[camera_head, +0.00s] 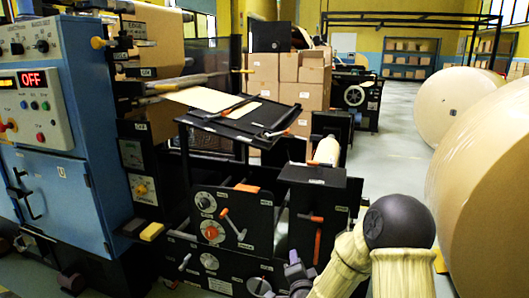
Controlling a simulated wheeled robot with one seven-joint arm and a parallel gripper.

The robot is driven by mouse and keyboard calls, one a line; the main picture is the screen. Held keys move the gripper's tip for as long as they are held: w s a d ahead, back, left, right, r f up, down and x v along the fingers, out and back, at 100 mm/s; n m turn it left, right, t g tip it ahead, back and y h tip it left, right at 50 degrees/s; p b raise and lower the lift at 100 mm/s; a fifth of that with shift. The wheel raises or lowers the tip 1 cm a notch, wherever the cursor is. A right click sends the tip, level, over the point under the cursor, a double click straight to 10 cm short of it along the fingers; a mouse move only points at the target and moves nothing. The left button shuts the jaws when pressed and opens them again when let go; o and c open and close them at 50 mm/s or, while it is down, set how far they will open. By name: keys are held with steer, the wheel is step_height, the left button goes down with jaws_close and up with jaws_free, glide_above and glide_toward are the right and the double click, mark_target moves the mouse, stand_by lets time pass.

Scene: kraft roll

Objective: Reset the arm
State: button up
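My arm (345,262) shows at the bottom right of the head view. Its pale ribbed links are folded at a dark round elbow (398,221). The forearm slopes down to the left in front of the black machine. Purple-grey parts (293,275) at its lower left end look like my wrist or gripper. No fingertips can be made out, so I cannot tell whether it is open, shut or holding anything.
A black machine unit (270,205) with dials and levers stands close behind my arm. A blue control cabinet (60,190) with a lit OFF display (31,79) is at left. Large paper rolls (490,185) stand at right. Cardboard boxes (290,75) are stacked behind. Floor (395,150) is clear between.

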steer(key=s+d+n+g, duration=0.3)
steer(key=s+n+g, duration=0.4)
steer(key=s, duration=0.5)
steer(key=s+d+n+g, duration=0.3)
steer(key=s+n+g, duration=0.3)
steer(key=s, duration=0.7)
step_height(320, 180, up, 33)
steer(key=p, duration=3.3)
steer(key=shift+a+g, duration=0.2)
steer(key=shift+g, duration=0.1)
